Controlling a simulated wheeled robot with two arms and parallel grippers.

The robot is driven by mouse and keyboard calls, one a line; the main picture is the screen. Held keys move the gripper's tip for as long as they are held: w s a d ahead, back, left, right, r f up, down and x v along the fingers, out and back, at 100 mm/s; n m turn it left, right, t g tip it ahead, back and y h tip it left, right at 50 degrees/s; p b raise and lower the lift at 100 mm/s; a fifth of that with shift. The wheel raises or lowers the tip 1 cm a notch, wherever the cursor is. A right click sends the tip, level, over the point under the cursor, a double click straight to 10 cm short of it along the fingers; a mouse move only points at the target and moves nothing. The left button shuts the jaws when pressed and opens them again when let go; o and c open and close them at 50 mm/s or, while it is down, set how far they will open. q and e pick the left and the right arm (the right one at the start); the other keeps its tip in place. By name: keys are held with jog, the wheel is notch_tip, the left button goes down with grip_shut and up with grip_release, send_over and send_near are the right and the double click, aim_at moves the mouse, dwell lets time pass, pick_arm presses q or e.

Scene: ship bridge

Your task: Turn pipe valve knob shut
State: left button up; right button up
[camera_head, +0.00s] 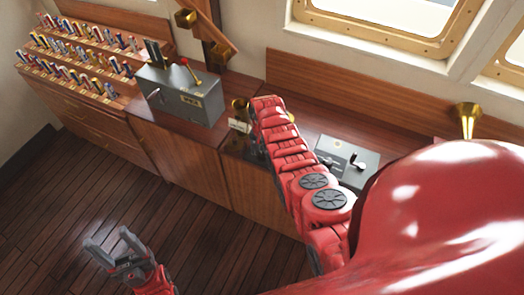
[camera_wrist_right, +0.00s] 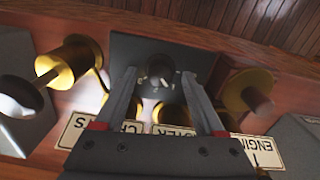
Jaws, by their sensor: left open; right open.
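In the right wrist view, a small dark knob (camera_wrist_right: 159,68) stands on a dark panel (camera_wrist_right: 205,62). I cannot tell for sure that it is the pipe valve knob. My right gripper (camera_wrist_right: 159,78) is open, with its two fingers spread to either side of the knob in the picture. Contact cannot be made out. In the head view my red right arm reaches over the console and hides the right gripper and this knob. My left gripper (camera_head: 109,240) is open and empty, low over the floor at the bottom left.
In the right wrist view, brass fittings stand left (camera_wrist_right: 75,62) and right (camera_wrist_right: 245,90) of the panel, above label plates (camera_wrist_right: 90,130). In the head view, a grey lever box (camera_head: 180,95) and a flat grey control box (camera_head: 345,160) stand on the wooden console. The floor (camera_head: 220,250) is clear.

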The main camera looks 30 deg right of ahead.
grip_shut()
dwell(0.4)
